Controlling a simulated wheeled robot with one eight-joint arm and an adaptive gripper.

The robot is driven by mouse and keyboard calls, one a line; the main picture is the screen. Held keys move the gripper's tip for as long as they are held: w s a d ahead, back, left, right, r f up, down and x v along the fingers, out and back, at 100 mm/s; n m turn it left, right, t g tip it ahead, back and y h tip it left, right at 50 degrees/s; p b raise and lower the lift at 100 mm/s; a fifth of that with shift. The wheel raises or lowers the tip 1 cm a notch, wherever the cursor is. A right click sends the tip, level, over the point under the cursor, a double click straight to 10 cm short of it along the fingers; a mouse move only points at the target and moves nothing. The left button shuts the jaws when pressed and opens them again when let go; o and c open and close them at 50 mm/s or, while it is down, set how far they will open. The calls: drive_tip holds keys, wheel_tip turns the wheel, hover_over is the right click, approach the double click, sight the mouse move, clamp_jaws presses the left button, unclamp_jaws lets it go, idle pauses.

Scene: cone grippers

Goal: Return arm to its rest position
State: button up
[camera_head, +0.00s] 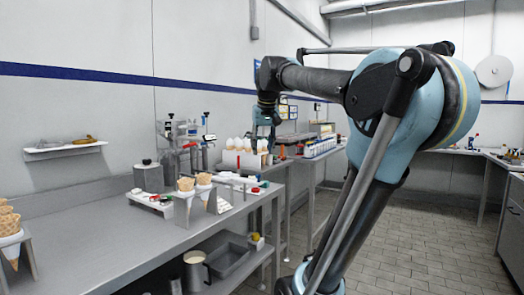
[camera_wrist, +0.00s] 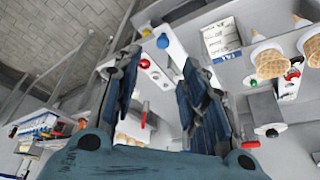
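My arm (camera_head: 375,110) reaches up and bends over to the left in the head view. My gripper (camera_head: 265,132) hangs from its end, pointing down over the far part of the workbench. In the wrist view my gripper (camera_wrist: 161,65) shows two dark blue fingers spread apart, with nothing held between them. A white panel with coloured knobs (camera_wrist: 150,68) shows beyond the gap, apart from the fingers. In the head view the fingertips are small, and their distance to the bench things is hard to judge.
The metal workbench (camera_head: 100,235) runs along the left wall. Waffle cones (camera_head: 186,184) stand in a holder near its right edge, with more cones (camera_head: 8,222) at far left. A dispensing machine (camera_head: 185,135) stands behind. The tiled floor (camera_head: 430,230) at right is clear.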

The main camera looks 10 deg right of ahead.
drive_tip(key=s+d+f, duration=0.1)
drive_tip(key=s+f, duration=0.7)
drive_tip(key=f, duration=0.4)
drive_tip(key=s+d+f+g, duration=0.1)
drive_tip(key=s+d+f, duration=0.1)
drive_tip(key=s+f, duration=0.5)
drive_tip(key=s+d+f+g, duration=0.1)
drive_tip(key=s+f, duration=0.7)
drive_tip(key=f, duration=1)
drive_tip(key=shift+s+d+m, duration=0.3)
drive_tip(key=shift+d+m, duration=0.1)
drive_tip(key=shift+d, duration=0.15)
drive_tip(key=shift+w+f, duration=0.25)
drive_tip(key=shift+w, duration=0.25)
